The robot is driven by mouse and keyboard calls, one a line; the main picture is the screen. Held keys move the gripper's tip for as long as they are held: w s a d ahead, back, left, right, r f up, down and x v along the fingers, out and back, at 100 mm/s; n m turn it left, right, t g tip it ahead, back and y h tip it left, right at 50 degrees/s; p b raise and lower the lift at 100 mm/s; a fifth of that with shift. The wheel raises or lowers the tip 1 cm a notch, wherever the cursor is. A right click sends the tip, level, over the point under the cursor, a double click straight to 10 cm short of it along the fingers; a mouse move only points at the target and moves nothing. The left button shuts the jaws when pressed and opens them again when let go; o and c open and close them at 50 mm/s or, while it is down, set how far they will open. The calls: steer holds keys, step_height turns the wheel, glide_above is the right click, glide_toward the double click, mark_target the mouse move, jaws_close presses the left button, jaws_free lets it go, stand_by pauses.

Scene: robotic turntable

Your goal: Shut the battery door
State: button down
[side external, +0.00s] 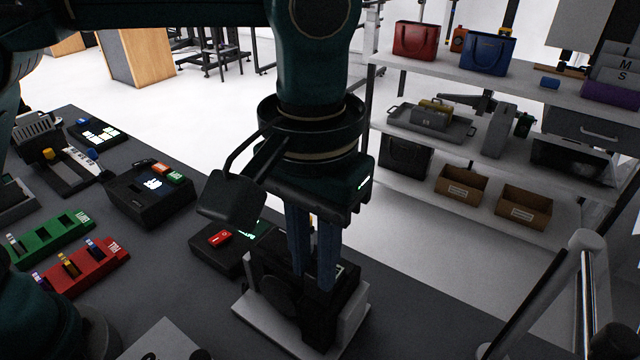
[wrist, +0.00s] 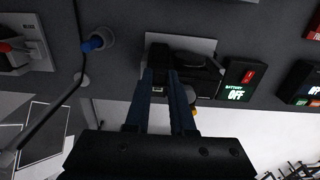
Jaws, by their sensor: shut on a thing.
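A black device (side external: 276,296), shaped like a camera, stands on a light grey base plate (side external: 246,312) at the table edge. It also shows in the wrist view (wrist: 200,70). My gripper (side external: 316,298) points down at the right part of the device, its fingertips at the device. In the wrist view my gripper (wrist: 161,78) is shut on a dark part of the device, with a small pale patch between the fingers. The battery door is not clearly distinguishable; my fingers hide much of that area, so I cannot tell its angle.
A black box with a red switch (side external: 219,238) is beside the device; its screen reads BATTERY OFF (wrist: 236,93). Green (side external: 52,238) and red (side external: 82,268) battery trays lie to the left. A shelf rack (side external: 480,165) stands behind on the right. A clear-looking tube frame is at lower right.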

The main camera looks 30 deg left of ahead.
steer(key=shift+w, duration=0.1)
steer(key=shift+w+g, duration=0.45)
steer(key=shift+g, duration=0.35)
steer(key=c, duration=0.8)
jaws_free()
steer(key=shift+o, duration=0.2)
steer(key=shift+s, duration=0.2)
